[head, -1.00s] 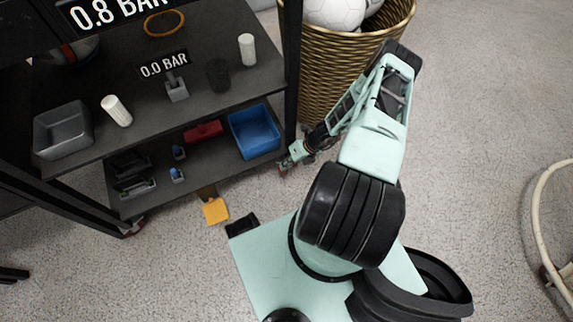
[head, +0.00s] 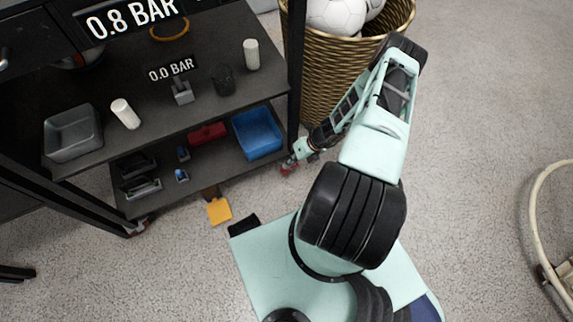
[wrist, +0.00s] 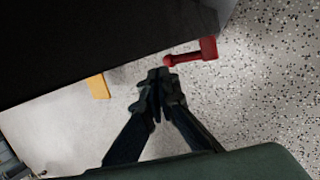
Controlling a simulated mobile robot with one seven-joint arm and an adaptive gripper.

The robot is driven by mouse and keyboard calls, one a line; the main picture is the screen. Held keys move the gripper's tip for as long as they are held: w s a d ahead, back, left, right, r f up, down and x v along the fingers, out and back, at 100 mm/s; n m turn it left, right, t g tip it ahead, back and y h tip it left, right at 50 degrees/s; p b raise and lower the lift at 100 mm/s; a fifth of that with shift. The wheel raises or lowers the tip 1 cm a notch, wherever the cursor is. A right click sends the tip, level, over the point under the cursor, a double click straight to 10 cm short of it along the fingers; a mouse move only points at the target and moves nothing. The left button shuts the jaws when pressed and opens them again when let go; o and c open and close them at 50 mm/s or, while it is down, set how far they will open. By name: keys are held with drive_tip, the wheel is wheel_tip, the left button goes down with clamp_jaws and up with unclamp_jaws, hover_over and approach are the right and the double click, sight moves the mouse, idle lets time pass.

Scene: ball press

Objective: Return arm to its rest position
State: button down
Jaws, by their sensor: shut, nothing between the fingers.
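My gripper (wrist: 158,82) is shut and empty, with its dark fingers together in the wrist view. It points down toward the speckled floor, beside the dark edge of the shelf unit. In the head view my arm bends over from the base, and its wrist end (head: 303,148) is low beside the shelf's right front leg. The fingers are too small to make out there.
The dark shelf unit (head: 226,103) stands close left of my wrist, with a red foot (wrist: 190,54) near the fingers. A wicker basket (head: 335,85) with balls stands behind. A blue bin (head: 257,133) is on the lower shelf. A yellow pedal (head: 219,210) lies below.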

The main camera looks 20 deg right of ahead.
wheel_tip(320, 180, up, 10)
drive_tip(key=s+p, duration=0.2)
drive_tip(key=shift+d+p, duration=0.3)
